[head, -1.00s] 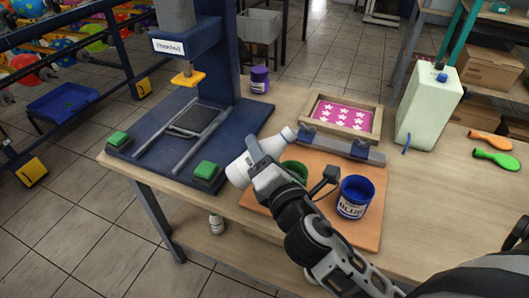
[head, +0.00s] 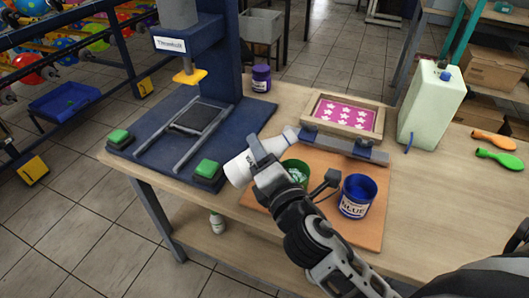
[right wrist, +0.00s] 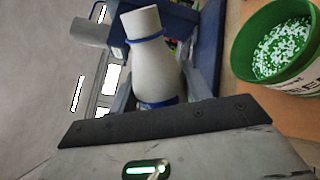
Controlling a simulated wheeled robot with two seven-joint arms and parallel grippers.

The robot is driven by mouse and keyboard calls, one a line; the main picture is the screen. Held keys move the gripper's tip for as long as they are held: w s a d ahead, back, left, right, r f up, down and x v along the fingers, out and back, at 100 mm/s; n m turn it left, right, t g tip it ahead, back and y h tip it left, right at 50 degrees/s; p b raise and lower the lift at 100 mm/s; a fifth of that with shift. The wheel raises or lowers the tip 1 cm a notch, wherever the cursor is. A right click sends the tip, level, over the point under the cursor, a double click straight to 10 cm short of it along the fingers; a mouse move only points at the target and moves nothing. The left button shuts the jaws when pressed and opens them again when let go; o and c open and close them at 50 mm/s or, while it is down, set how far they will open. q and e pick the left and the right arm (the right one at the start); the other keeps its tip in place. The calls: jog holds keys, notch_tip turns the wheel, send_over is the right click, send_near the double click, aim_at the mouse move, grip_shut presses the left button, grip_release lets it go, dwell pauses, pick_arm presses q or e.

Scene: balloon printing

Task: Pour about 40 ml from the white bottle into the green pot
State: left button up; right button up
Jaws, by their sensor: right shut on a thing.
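The white bottle (head: 240,170) is in my right gripper (head: 262,160), which is shut on it. It lies well tilted, base to the lower left and narrow neck to the upper right. In the right wrist view the bottle (right wrist: 152,65) shows a pale neck and blue bands. The green pot (head: 298,168) stands on the orange board just right of the gripper, partly hidden by it. In the right wrist view the pot (right wrist: 238,62) holds a green and white speckled mix. No stream from the bottle is visible. My left gripper is not in view.
A blue pot (head: 357,196) stands on the orange board (head: 372,232) close to my right arm. A framed pink star screen (head: 343,112) lies behind. A blue press (head: 215,75) stands left, a pale green canister (head: 430,105) right.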

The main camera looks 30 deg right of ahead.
jog(key=shift+a+f+m+b, duration=0.1)
jog(key=shift+f+m+b, duration=0.55)
jog(key=shift+m, duration=0.45)
dwell(0.6)
jog(key=shift+f+m, duration=0.1)
jog(key=shift+m, duration=0.2)
jog(key=shift+f+m+b, duration=0.35)
jog(key=shift+m+b, duration=0.05)
jog(key=shift+b, duration=0.15)
jog(key=shift+f, duration=0.15)
jog(key=shift+f+m+b, duration=0.2)
jog(key=shift+m+b, duration=0.15)
jog(key=shift+m, duration=0.05)
jog(key=shift+r, duration=0.1)
